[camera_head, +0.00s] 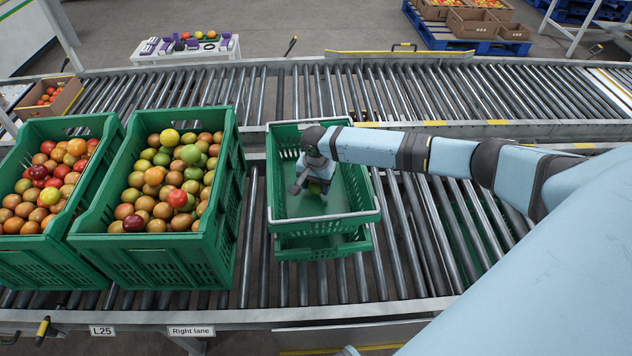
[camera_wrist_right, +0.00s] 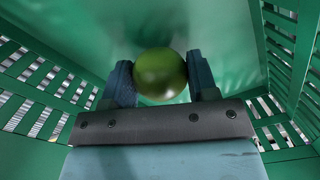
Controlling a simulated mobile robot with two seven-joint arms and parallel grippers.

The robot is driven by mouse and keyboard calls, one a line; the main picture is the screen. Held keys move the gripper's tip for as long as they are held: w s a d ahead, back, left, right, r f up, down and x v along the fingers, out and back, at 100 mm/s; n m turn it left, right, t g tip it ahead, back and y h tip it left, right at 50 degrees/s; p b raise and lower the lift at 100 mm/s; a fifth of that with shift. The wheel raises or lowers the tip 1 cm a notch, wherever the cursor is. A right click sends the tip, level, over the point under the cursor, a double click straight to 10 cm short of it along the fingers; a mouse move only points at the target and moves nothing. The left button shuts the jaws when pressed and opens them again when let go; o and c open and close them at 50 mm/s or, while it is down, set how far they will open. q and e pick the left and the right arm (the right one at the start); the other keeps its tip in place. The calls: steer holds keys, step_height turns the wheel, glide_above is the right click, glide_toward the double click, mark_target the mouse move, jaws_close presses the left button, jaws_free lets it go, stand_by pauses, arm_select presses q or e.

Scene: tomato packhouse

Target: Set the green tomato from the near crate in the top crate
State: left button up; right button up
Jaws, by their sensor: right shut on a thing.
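The top crate (camera_head: 352,212) is a green crate stacked on another green crate (camera_head: 290,247) in the middle of the roller conveyor. My right gripper (camera_head: 317,186) reaches down inside the top crate. In the right wrist view, its two fingers (camera_wrist_right: 160,82) are shut on the green tomato (camera_wrist_right: 160,66), one on each side. The crate's slatted walls surround them. Whether the tomato touches the crate floor, I cannot tell. In the head view the gripper mostly hides the tomato. No other tomato shows in the top crate. My left gripper is not in view.
A full green crate (camera_head: 150,262) of mixed tomatoes stands left of the stack, with another full crate (camera_head: 47,262) farther left. Bare rollers (camera_head: 420,240) lie right of the stack. A second conveyor (camera_head: 400,90) runs behind. A white table (camera_head: 187,56) stands beyond.

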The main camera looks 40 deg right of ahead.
steer(key=shift+f, duration=0.2)
stand_by(0.6)
steer(key=shift+f, duration=0.35)
steer(key=o, duration=0.8)
steer(key=c, duration=0.3)
steer(key=shift+c, duration=0.2)
